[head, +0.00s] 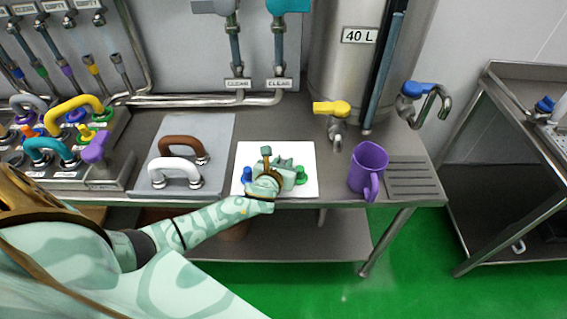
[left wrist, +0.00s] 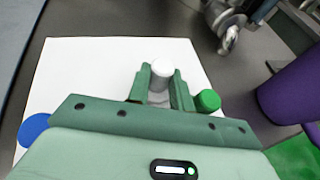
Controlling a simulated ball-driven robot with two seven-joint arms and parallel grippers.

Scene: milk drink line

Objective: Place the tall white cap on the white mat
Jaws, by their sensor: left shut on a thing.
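The tall white cap (left wrist: 161,75) stands between the fingers of my left gripper (left wrist: 160,88) in the left wrist view, and the gripper is shut on it. In the head view my left gripper (head: 284,172) is over the white mat (head: 305,151) and hides the cap. The white mat also shows in the left wrist view (left wrist: 85,75), spread under and around the fingers. I cannot tell whether the cap touches the mat. My right gripper is not in view.
A blue cap (head: 247,175) and a green cap (head: 301,174) are on the mat, either side of my gripper. A purple jug (head: 368,168) stands to the right. A grey tray with a brown handle (head: 184,147) and a white handle (head: 175,168) lies to the left.

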